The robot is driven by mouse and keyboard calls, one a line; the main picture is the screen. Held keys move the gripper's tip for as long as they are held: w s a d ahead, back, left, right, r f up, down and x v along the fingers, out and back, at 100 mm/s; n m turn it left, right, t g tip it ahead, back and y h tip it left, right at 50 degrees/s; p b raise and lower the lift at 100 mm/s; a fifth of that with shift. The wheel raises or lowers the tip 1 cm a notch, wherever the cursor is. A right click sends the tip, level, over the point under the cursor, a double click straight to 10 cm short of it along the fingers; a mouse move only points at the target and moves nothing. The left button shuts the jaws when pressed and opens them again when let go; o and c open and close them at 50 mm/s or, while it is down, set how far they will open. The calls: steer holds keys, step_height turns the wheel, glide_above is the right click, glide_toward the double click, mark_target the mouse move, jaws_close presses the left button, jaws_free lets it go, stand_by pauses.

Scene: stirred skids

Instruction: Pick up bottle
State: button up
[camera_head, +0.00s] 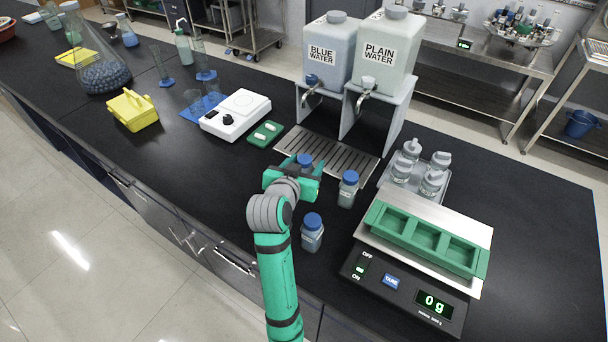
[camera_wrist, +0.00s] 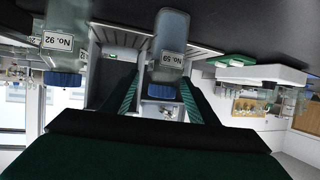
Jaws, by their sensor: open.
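Several small clear bottles with blue caps stand on the black bench. One bottle (camera_head: 305,161) is just beyond my gripper (camera_head: 301,170), mostly hidden by it in the head view. A second bottle (camera_head: 348,189) stands to its right, and a third bottle (camera_head: 312,233) stands nearer, right of my forearm. The wrist view is upside down. There, a bottle labelled No. 59 (camera_wrist: 171,48) lines up with the gap between my open fingers (camera_wrist: 158,92). A bottle labelled No. 92 (camera_wrist: 60,45) is off to the left. I cannot tell whether my fingers touch a bottle.
A slotted drain tray (camera_head: 330,154) lies under two water dispensers (camera_head: 357,55) behind the gripper. A scale (camera_head: 400,285) bearing a green three-compartment holder (camera_head: 425,240) is at right. A white stirrer (camera_head: 235,115) and a green pad (camera_head: 265,133) are at left.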

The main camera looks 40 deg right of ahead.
steer(key=shift+w+x, duration=0.2)
steer(key=shift+x, duration=2.2)
steer(key=shift+a+r, duration=0.1)
steer(key=shift+c, duration=0.6)
steer(key=c, duration=1.1)
